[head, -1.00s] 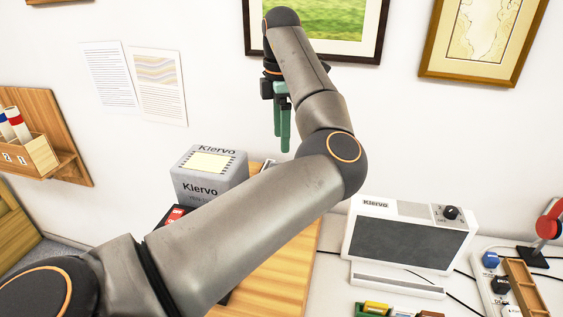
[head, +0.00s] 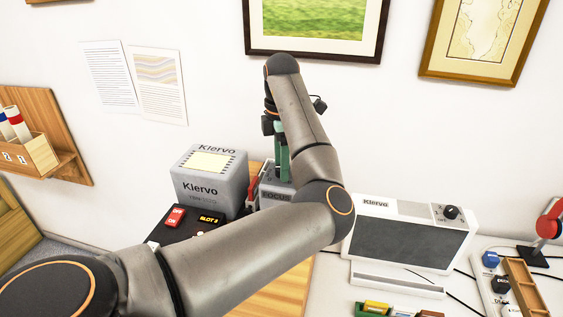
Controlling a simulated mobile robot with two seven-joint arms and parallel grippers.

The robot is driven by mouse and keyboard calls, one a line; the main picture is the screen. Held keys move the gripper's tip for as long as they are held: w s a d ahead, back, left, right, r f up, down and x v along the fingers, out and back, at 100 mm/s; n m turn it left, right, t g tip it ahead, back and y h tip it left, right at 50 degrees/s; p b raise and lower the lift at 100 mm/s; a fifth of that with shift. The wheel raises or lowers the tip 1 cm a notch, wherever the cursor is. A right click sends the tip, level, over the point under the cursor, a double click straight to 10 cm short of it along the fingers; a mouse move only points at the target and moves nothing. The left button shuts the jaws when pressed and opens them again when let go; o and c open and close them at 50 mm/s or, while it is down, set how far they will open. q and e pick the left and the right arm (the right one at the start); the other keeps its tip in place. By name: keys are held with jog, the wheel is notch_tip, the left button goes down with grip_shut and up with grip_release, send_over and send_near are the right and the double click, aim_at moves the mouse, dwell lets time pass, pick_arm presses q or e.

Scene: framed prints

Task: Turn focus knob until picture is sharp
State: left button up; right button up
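A small grey box (head: 277,196) marked FOCUS stands on the wooden table, right of the grey Kiervo box. My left gripper (head: 282,176) points down with its green fingers at the top of the FOCUS box. The knob itself is hidden behind the fingers and arm. I cannot tell whether the fingers touch it or how far apart they are. The grey Kiervo box (head: 205,188) has a pale yellow lit panel (head: 208,162) on top; no clear picture detail shows on it. My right gripper is out of view.
A black panel with a red OFF/ON switch (head: 175,217) and a SLOT display (head: 210,218) lies in front of the Kiervo box. A red part (head: 252,190) stands beside the FOCUS box. A white Kiervo unit with a black knob (head: 451,212) stands right of my arm.

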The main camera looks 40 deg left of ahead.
pick_arm(q)
grip_shut()
jog(key=shift+m, duration=0.3)
dwell(0.3)
jog(key=m, duration=1.1)
jog(key=shift+w+m, duration=0.1)
jog(key=shift+m, duration=0.3)
jog(key=m, duration=1.1)
jog(key=shift+m, duration=0.3)
